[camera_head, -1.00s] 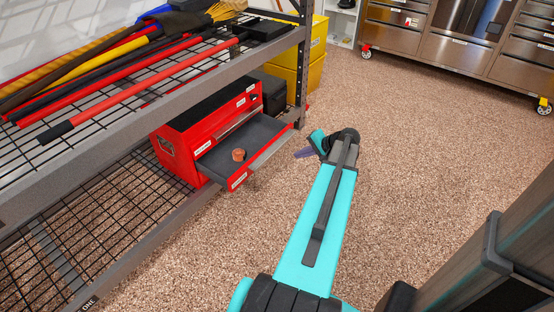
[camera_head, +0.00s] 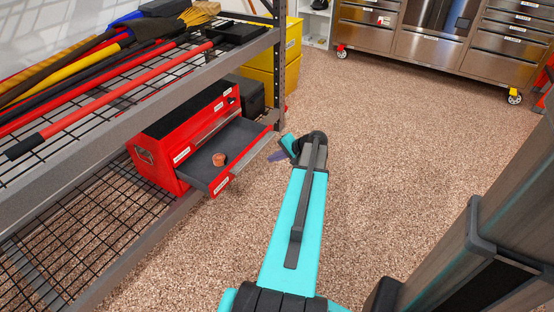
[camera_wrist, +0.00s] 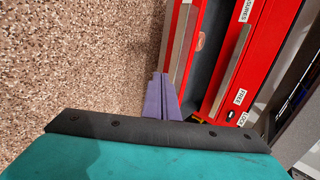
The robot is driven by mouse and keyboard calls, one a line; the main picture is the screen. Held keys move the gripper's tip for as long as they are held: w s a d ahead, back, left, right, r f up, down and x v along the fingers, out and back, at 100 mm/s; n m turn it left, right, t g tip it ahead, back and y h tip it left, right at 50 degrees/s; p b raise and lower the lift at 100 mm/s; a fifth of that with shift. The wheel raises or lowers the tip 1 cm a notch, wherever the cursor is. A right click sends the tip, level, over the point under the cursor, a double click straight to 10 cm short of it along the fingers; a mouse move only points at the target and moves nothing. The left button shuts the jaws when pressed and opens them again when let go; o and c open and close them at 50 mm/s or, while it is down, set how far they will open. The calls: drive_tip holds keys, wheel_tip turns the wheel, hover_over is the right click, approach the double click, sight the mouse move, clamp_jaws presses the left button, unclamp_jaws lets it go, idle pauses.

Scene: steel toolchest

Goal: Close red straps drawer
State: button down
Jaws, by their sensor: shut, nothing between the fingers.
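The red toolbox (camera_head: 160,158) sits on the lower shelf, with its lower drawer (camera_head: 252,157) pulled out toward the aisle. A small reddish-brown round item (camera_head: 219,159) lies in the grey drawer tray. My gripper (camera_head: 278,155), with purple fingers, is just outside the drawer's front, near its far right end. In the wrist view the purple fingers (camera_wrist: 160,97) are together and empty. Their tips are close beside the drawer's red front (camera_wrist: 182,42); I cannot tell if they touch. The round item is partly visible behind the front edge.
A grey wire shelf (camera_head: 75,215) frames the toolbox, and long-handled tools lie on the upper level above it. Steel chests (camera_head: 430,50) are at the back right. The carpeted floor is clear.

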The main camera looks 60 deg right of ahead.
sight(253, 159)
drive_tip(key=shift+w+f+b, duration=0.35)
drive_tip(key=shift+w+f, duration=0.15)
drive_tip(key=shift+w, duration=0.7)
drive_tip(key=shift+w+f+b, duration=0.3)
drive_tip(key=shift+w+f, duration=0.25)
drive_tip(key=shift+w, duration=0.7)
drive_tip(key=shift+w+f+b, duration=0.35)
drive_tip(key=shift+w+f, duration=0.15)
drive_tip(key=shift+w, duration=0.7)
